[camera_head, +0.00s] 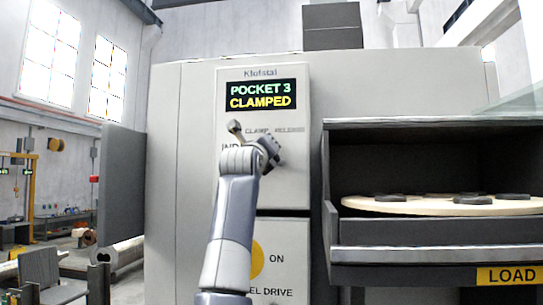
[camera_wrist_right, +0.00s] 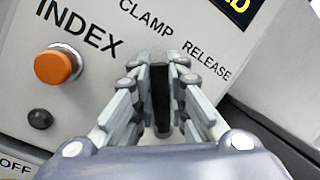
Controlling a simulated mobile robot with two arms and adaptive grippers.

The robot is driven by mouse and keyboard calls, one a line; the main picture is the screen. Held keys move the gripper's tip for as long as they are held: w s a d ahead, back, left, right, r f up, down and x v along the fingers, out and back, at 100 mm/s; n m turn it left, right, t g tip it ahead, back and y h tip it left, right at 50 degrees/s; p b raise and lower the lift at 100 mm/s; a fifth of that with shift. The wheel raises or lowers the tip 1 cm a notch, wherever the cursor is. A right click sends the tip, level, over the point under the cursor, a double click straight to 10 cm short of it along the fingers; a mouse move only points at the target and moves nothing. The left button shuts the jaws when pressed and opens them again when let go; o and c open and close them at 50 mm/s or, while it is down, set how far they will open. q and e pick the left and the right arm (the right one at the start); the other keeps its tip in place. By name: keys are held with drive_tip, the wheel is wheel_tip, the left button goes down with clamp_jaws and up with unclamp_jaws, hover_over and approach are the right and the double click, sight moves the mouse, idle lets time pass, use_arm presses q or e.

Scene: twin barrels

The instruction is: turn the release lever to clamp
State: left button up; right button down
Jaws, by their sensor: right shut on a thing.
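The release lever (camera_wrist_right: 161,88) shows in the right wrist view as a dark bar between my right fingers, below the printed words CLAMP and RELEASE. My right gripper (camera_wrist_right: 160,100) is shut on it. In the head view my right gripper (camera_head: 271,150) is at the control panel (camera_head: 292,188), under the display, and hides the lever. The display (camera_head: 261,95) reads POCKET 3 CLAMPED. Which mark the lever points at is hard to tell. My left gripper is not in view.
An orange INDEX button (camera_wrist_right: 57,65) and a small dark knob (camera_wrist_right: 40,119) are left of my right fingers in the wrist view. A yellow disc (camera_head: 256,258) marked ON is lower down. A load bay (camera_head: 432,232) with a round pale plate (camera_head: 425,206) stands at right.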

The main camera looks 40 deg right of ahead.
drive_tip(key=shift+w+a+f+n+t+y+b, duration=0.1)
drive_tip(key=shift+n+t+y+b, duration=0.05)
drive_tip(key=shift+n+b, duration=0.3)
drive_tip(key=shift+w+a+n+t+y+b, duration=0.1)
drive_tip(key=shift+n+t+y+b, duration=0.1)
drive_tip(key=shift+n, duration=0.35)
drive_tip(key=c, duration=1.6)
unclamp_jaws()
drive_tip(key=shift+w+f, duration=0.1)
drive_tip(key=shift+o, duration=0.2)
drive_tip(key=v, duration=1.2)
drive_tip(key=shift+d+f, duration=0.1)
drive_tip(key=shift+f, duration=0.05)
